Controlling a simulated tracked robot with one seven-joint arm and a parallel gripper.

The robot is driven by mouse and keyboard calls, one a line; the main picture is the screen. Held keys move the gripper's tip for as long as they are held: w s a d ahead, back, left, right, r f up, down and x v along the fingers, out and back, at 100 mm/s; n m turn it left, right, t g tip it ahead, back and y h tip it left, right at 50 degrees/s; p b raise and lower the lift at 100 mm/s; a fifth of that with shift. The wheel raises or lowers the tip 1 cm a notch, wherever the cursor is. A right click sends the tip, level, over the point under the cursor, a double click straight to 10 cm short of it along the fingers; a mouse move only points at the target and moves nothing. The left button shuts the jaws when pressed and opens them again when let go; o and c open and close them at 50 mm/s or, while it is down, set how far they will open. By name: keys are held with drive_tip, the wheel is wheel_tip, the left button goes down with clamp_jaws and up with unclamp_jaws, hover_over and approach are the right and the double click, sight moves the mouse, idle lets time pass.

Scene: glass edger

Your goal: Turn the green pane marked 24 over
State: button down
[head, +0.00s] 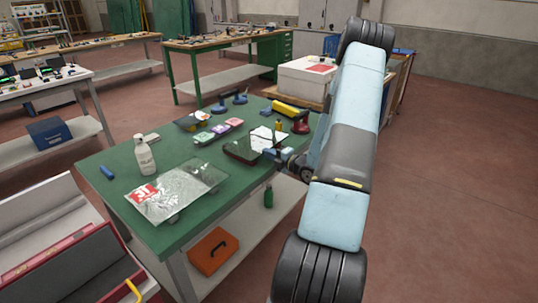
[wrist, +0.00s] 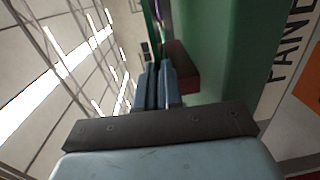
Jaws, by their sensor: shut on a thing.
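My gripper (wrist: 157,85) shows in the wrist view with its two blue fingers close together, shut on a thin green-edged pane (wrist: 152,30) seen nearly edge-on. In the head view my gripper (head: 283,157) is at the right edge of the green table, beside a pale, glossy pane (head: 262,139) above a dark reddish block or rest (head: 238,151). My arm hides part of this area. The number 24 cannot be read in either view, and I cannot tell which face of the pane is up.
The green table (head: 130,215) also bears a clear pane with a red 31 label (head: 180,192), a spray bottle (head: 144,156), several small coloured blocks (head: 219,130) and suction lifters (head: 230,101). An orange case (head: 213,252) lies on the lower shelf. Floor right of my arm is clear.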

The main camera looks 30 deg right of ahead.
drive_tip(key=shift+f, duration=0.3)
drive_tip(key=c, duration=1.2)
unclamp_jaws()
drive_tip(key=shift+f, duration=0.1)
drive_tip(key=shift+s, duration=0.1)
drive_tip(key=v, duration=1.3)
drive_tip(key=shift+s+d, duration=0.2)
drive_tip(key=shift+s, duration=0.1)
